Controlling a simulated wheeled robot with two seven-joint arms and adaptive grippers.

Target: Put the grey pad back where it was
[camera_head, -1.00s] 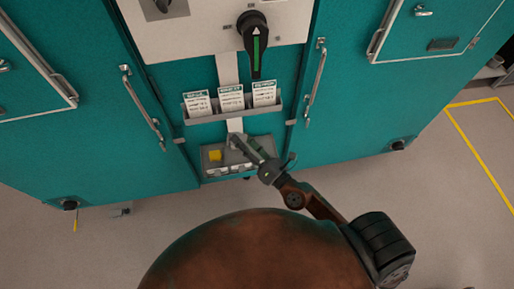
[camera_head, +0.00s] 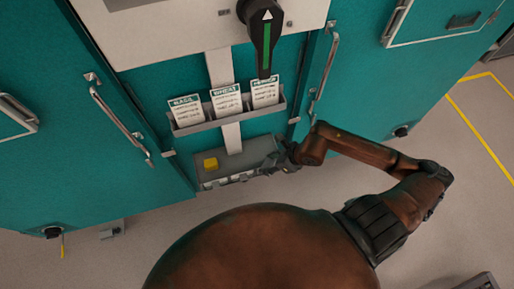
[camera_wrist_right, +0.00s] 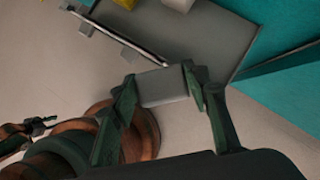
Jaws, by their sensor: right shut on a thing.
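My right gripper (camera_head: 282,157) is at the right end of the grey shelf tray (camera_head: 240,161), low on the teal cabinet front. In the right wrist view my right gripper (camera_wrist_right: 160,88) is shut on the grey pad (camera_wrist_right: 162,87), a small plain block. The pad is just off the edge of the tray (camera_wrist_right: 215,40), over the floor in this picture. I cannot make out the pad in the head view. A dark jaw-like part at the left of the wrist view may be my left gripper (camera_wrist_right: 27,128); its state is unclear.
Above is a card holder (camera_head: 230,121) with three labelled cards, then a black rotary handle (camera_head: 262,35). Door handles (camera_head: 120,125) flank the panel. The floor in front is clear.

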